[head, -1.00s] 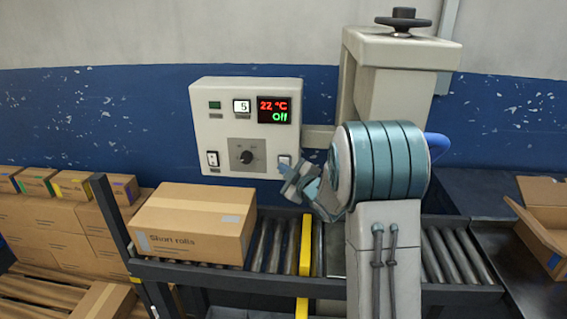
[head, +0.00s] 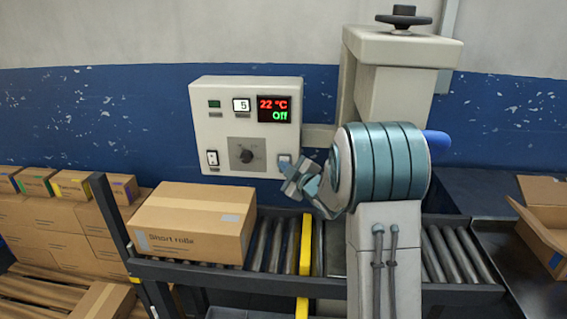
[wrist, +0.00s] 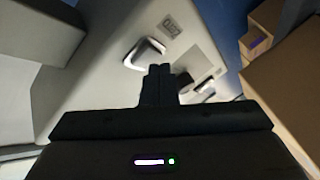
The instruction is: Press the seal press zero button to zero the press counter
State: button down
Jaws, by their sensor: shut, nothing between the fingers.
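The pale control box (head: 210,135) hangs on the wall behind the conveyor. Its counter window (head: 241,105) reads 5, and a red and green display (head: 273,109) beside it reads 22 °C and Off. A light button (head: 285,158) sits at the box's lower right, partly covered by my gripper (head: 289,176). My fingers are shut and empty. Contact with the button cannot be told. The button captions are too small to read.
A dark knob (head: 246,156), a rocker switch (head: 212,158) and a green indicator (head: 214,105) share the panel. A carton (head: 190,240) rests on the roller conveyor (head: 445,255) below. The press column (head: 400,95) stands right of the box.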

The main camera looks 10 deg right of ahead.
jog(key=shift+w+d, duration=0.15)
jog(key=shift+w, duration=0.25)
dwell(0.6)
jog(key=shift+s, duration=0.1)
jog(key=shift+s+a+b, duration=0.25)
jog(key=shift+s+b, duration=0.45)
jog(key=shift+b, duration=0.05)
jog(key=s, duration=0.1)
jog(key=s+a+b, duration=0.1)
jog(key=s, duration=0.1)
jog(key=s+b, duration=0.1)
jog(key=shift+s+a, duration=0.3)
jog(key=shift+s, duration=0.1)
dwell(0.5)
